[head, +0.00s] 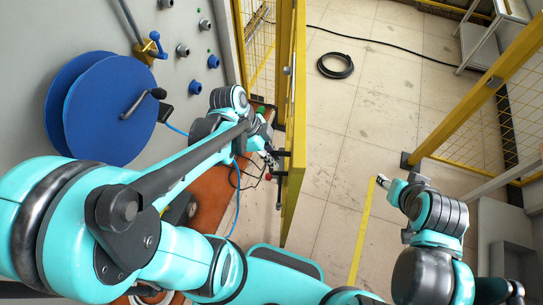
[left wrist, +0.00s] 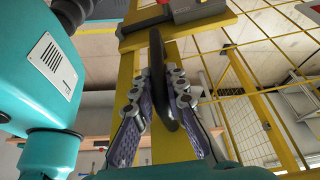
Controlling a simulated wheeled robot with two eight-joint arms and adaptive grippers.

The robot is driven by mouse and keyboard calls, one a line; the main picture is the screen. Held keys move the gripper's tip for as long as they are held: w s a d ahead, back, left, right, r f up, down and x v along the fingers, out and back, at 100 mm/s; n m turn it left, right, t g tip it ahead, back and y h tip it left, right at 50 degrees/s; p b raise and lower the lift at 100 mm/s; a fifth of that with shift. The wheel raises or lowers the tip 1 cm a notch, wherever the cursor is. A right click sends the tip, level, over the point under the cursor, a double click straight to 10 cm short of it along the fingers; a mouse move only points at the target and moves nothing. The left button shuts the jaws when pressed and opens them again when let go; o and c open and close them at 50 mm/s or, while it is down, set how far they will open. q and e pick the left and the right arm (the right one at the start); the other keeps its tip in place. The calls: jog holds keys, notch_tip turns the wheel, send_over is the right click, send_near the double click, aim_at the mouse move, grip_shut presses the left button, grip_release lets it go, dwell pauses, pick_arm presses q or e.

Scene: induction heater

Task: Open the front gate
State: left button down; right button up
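The yellow-framed gate (head: 297,110) stands nearly edge-on in the middle of the head view, with bare floor to its right. In the left wrist view its yellow frame (left wrist: 133,75) and mesh fill the middle and right. A long dark handle (left wrist: 157,55) on the gate runs between the fingers of my left gripper (left wrist: 162,76). The fingertips close in on the handle from both sides and appear to touch it. In the head view my left gripper (head: 268,158) is at the gate's left side, partly hidden. My right gripper (head: 384,182) is small, over the floor, away from the gate.
A grey machine panel with a blue reel (head: 115,110) and knobs stands at left. A yellow mesh fence (head: 465,110) stands at right. The tiled floor between gate and fence is mostly clear.

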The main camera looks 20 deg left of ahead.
pick_arm(q)
jog(key=c, duration=1.5)
grip_release()
jog(key=shift+c, duration=0.2)
jog(key=shift+r, duration=0.1)
jog(key=w+v, duration=0.1)
jog(key=v, duration=1)
jog(key=shift+s+a+r, duration=0.2)
jog(key=shift+s+r, duration=0.2)
jog(key=shift+s, duration=0.1)
